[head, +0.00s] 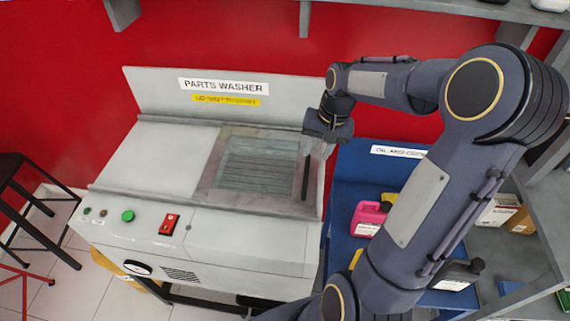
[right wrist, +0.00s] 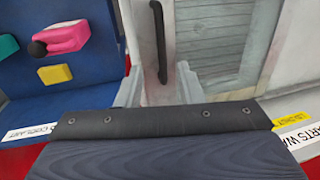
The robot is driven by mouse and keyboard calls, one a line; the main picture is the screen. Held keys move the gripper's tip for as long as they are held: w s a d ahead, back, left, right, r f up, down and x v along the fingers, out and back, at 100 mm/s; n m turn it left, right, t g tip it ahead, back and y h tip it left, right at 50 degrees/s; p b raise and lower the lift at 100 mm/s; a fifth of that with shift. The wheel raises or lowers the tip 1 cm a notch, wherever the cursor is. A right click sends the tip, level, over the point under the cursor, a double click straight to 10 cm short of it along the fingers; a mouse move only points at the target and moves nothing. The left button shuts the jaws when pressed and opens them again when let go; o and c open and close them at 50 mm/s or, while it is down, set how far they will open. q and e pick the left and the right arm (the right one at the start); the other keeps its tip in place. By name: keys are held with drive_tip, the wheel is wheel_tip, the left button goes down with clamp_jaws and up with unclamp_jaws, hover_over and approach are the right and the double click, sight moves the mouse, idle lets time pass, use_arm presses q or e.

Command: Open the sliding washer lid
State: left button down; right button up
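The parts washer's sliding lid (head: 208,180) is a pale framed panel with a clear window over a grey slatted grate. It lies flat on the washer's top. Its dark upright bar handle (head: 306,178) is at the right side of the lid and also shows in the right wrist view (right wrist: 160,42). My right gripper (head: 322,139) is above the back right of the washer, near the handle's far end. In the right wrist view its two grey fingers (right wrist: 158,70) are apart, with the handle in line between them; I see no contact. My left gripper is out of view.
The washer's raised back panel (head: 160,92) stands behind the lid. Its front has a green button (head: 127,216) and a red switch (head: 169,223). A blue cart (head: 345,185) with a pink jug (head: 368,215) stands close on the right. A grey shelf (head: 420,8) hangs above.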

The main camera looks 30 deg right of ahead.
sight(307, 172)
drive_tip(key=f, duration=0.2)
drive_tip(key=w+f, duration=0.1)
drive_tip(key=f, duration=0.2)
drive_tip(key=a+f, duration=0.1)
drive_tip(key=f, duration=0.2)
drive_tip(key=shift+w+a+p, duration=0.1)
drive_tip(key=shift+w+p, duration=0.05)
drive_tip(key=shift+p, duration=0.2)
clamp_jaws()
